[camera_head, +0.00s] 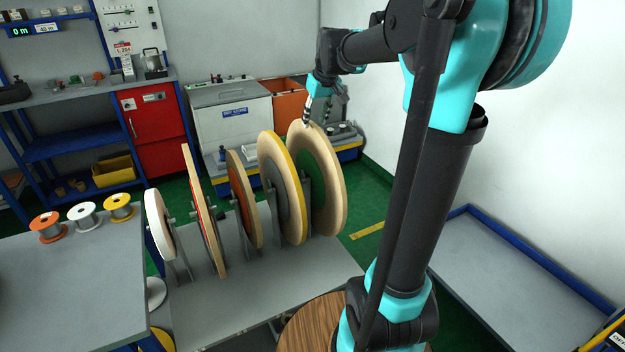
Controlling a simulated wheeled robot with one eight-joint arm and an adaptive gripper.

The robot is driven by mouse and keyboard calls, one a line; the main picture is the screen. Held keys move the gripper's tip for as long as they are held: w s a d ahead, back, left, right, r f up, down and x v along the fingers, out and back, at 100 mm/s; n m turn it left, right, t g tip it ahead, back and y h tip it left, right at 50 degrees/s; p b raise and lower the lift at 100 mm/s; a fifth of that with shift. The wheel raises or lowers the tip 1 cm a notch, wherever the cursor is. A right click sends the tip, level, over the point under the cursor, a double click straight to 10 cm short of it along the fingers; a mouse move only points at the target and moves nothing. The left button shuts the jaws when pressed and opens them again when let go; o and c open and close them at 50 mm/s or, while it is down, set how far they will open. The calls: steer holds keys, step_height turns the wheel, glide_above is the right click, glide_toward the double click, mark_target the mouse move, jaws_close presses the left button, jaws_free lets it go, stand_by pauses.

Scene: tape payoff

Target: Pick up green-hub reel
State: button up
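The green-hub reel (328,170) is a large pale-wood disc with a green centre. It stands upright at the far right end of a row of reels on a grey stand. My gripper (307,122) points down at the top rim of this reel, at its left side. The fingertips look very close to the rim, but I cannot tell whether they touch it or straddle it. The fingers are small and seen nearly edge-on, so their opening is unclear. The reel's lower left part is hidden behind the yellow-edged reel.
Close left of it stands a yellow-edged reel (291,190), then an orange-hub reel (243,200), a red one (200,205) and a white one (158,225). A grey table (70,290) with small spools is at left. A grey cabinet (232,120) stands behind.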

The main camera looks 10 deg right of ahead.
mark_target(310, 134)
steer(key=shift+x, duration=3.95)
steer(key=shift+w+a+r, duration=0.1)
steer(key=shift+w, duration=0.1)
steer(key=shift+c, duration=0.3)
jaws_close()
